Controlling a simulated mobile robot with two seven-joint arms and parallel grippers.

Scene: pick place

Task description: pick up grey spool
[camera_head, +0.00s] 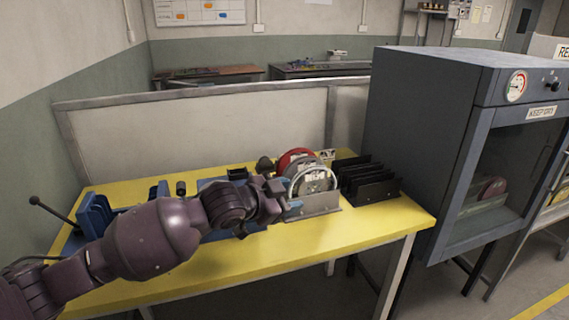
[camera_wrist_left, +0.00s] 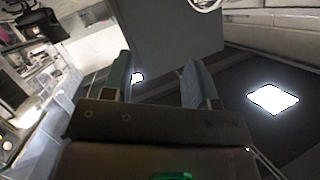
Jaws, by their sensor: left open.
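The grey spool (camera_head: 315,181) stands upright in a grey metal holder (camera_head: 318,203) on the yellow table, in the head view. A red spool (camera_head: 291,157) stands just behind it to the left. My left gripper (camera_head: 287,197) is at the left side of the grey spool, close to its rim; I cannot tell whether it touches. In the left wrist view, its two fingers (camera_wrist_left: 160,80) are spread apart with nothing seen between them. I cannot make out the spool in that view. My right gripper is not in view.
A black slotted rack (camera_head: 365,181) stands right of the spools. A large grey cabinet (camera_head: 425,130) with a glass door borders the yellow table (camera_head: 330,238) on the right. Blue fixtures (camera_head: 97,212) are at the table's left. A low partition (camera_head: 200,130) closes the back. The table's front strip is clear.

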